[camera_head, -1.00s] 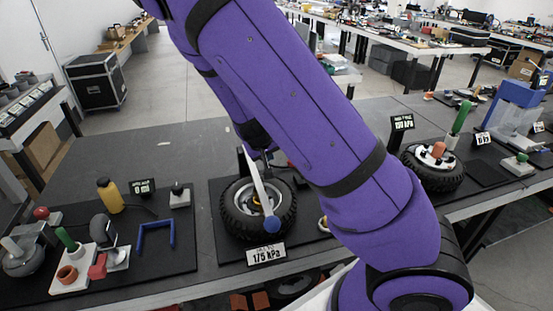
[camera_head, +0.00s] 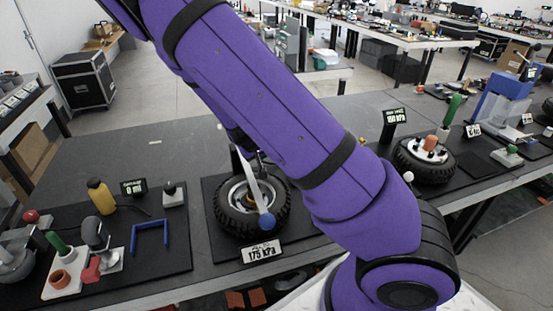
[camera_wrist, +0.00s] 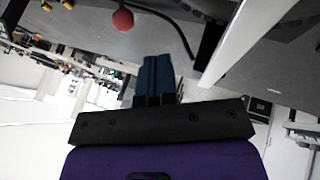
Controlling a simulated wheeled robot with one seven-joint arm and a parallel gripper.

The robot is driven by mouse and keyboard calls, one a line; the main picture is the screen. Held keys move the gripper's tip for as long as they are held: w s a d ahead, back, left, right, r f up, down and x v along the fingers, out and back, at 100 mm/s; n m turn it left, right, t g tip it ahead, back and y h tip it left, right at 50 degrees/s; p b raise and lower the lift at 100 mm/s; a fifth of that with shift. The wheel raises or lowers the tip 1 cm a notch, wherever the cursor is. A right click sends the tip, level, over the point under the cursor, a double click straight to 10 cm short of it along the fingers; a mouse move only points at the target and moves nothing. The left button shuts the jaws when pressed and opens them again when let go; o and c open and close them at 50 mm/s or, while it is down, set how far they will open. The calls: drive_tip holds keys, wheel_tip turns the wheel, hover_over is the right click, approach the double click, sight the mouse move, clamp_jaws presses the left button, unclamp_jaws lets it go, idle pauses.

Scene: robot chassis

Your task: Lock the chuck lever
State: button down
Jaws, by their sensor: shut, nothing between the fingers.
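In the head view, a long pale lever with a blue ball end (camera_head: 266,222) slants over a black tire (camera_head: 225,213) with a light rim. It looks like the chuck lever, but I cannot tell whether it is locked. Its upper end meets dark parts close to my arm. My gripper (camera_wrist: 154,62) shows in the wrist view with its dark blue fingers together and nothing between them. In the head view my purple arm hides the fingers, so their distance from the lever cannot be told.
A 175 kPa sign (camera_head: 262,251) stands before the tire. A blue U-shaped frame (camera_head: 150,224), a yellow bottle (camera_head: 101,198) and a 0 ml display (camera_head: 134,187) are left of it. Another wheel (camera_head: 425,175) stands at right. The bench behind the left items is clear.

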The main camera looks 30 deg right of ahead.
drive_tip(key=x, duration=0.6)
drive_tip(key=shift+d+f, duration=0.1)
drive_tip(key=shift+d, duration=0.05)
drive_tip(key=shift+d+f, duration=0.2)
drive_tip(key=shift+d, duration=0.3)
drive_tip(key=shift+d+f, duration=0.15)
drive_tip(key=shift+d, duration=0.3)
drive_tip(key=shift+d+f, duration=0.2)
drive_tip(key=shift+d, duration=0.85)
drive_tip(key=shift+d, duration=0.1)
